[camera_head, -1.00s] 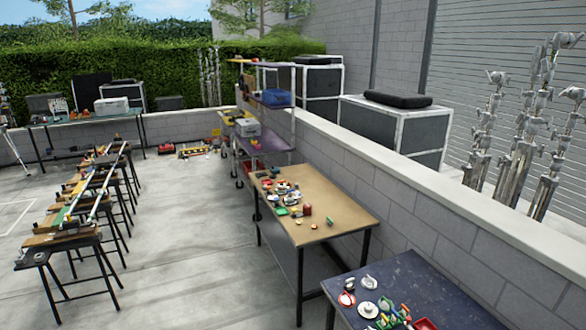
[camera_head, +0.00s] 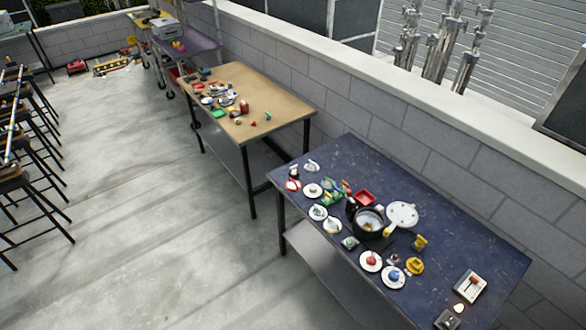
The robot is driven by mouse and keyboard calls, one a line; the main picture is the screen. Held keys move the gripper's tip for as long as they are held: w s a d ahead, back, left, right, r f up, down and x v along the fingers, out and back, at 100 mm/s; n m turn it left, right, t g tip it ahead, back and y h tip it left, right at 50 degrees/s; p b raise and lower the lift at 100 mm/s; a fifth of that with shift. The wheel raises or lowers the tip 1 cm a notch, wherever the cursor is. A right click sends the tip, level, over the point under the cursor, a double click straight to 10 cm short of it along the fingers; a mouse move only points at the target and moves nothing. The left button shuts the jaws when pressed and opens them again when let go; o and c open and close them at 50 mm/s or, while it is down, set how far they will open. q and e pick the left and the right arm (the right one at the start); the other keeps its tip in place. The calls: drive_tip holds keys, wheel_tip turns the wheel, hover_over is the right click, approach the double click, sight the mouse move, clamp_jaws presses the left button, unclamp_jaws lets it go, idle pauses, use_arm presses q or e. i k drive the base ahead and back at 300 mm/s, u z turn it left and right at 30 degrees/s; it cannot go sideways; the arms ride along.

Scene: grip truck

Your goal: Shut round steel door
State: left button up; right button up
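On the dark blue table (camera_head: 460,240) stands a dark round vessel (camera_head: 368,222) with an open top and something pale inside. A pale round disc (camera_head: 402,215) with small dark marks lies or leans right beside it, at its upper right. It may be the round steel door, standing open, but I cannot tell for sure at this size. A yellowish piece (camera_head: 389,230) sits between the two. Neither of my grippers is in view.
Several small plates with items, a red tray (camera_head: 365,198) and a white box (camera_head: 470,285) crowd the blue table. A tan table (camera_head: 285,98) with small objects stands behind it. A block wall (camera_head: 400,140) runs along the right.

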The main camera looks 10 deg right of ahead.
sight(398, 214)
drive_tip(key=z, duration=1.85)
drive_tip(key=k, duration=1.05)
drive_tip(key=z, duration=1.25)
drive_tip(key=i, duration=0.75)
drive_tip(key=u, duration=0.6)
drive_tip(key=i, duration=0.6)
drive_tip(key=u, duration=0.4)
